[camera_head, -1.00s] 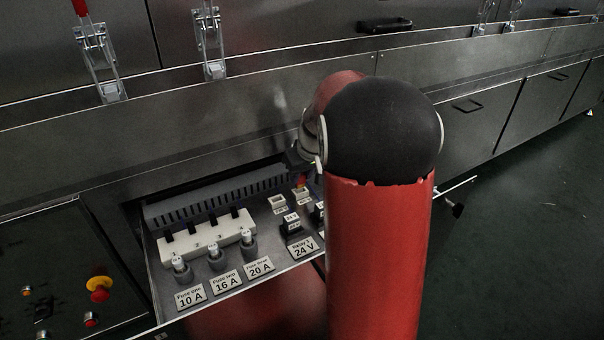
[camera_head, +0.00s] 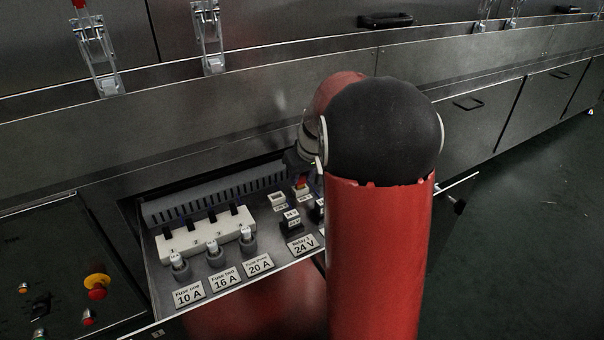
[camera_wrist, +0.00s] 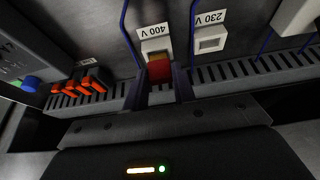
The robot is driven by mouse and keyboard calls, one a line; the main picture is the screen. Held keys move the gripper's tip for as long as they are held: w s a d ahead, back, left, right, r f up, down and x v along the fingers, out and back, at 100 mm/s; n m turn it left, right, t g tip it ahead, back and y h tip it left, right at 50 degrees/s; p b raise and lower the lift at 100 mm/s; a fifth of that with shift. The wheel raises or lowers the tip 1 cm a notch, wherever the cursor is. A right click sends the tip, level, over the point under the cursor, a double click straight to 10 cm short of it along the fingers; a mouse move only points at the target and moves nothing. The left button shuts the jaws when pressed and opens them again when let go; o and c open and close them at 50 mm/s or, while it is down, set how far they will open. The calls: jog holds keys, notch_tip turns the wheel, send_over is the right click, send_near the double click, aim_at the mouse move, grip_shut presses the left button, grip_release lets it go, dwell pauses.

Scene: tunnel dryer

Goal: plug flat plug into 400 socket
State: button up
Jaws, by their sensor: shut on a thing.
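The red flat plug (camera_wrist: 159,70) is between the two dark fingers of my gripper (camera_wrist: 157,82) in the wrist view, which are shut on it. A yellowish-brown part of the plug faces the white socket (camera_wrist: 156,45) under the 400 V label (camera_wrist: 160,30). The plug is lined up with this socket and at its mouth; I cannot tell how deep it sits. In the head view the red plug (camera_head: 301,184) shows just above the white socket block, and my arm hides most of the gripper.
A white 230 V socket (camera_wrist: 209,40) is beside the 400 V one. Slotted grey cable duct (camera_wrist: 220,82), blue wires and orange-red parts (camera_wrist: 85,85) are close by. The head view shows a white fuse block (camera_head: 206,236) and a black 24 V relay (camera_head: 291,222).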

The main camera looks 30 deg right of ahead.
jog(key=shift+f+b, duration=0.45)
jog(key=shift+f, duration=0.15)
jog(key=o, duration=1.1)
jog(key=shift+p+v, duration=0.8)
jog(key=shift+v, duration=3.1)
jog(key=s+a+r+p, duration=0.6)
jog(key=s+a+r, duration=0.4)
jog(key=s, duration=0.1)
jog(key=shift+t, duration=0.5)
jog(key=s+a+r+p, duration=0.1)
jog(key=s+a, duration=0.1)
jog(key=s, duration=0.2)
jog(key=s+a+p, duration=0.1)
jog(key=s, duration=0.3)
jog(key=s+a+r+p, duration=0.1)
jog(key=s+a+p, duration=0.1)
jog(key=s, duration=0.2)
jog(key=shift+s+a+r, duration=0.35)
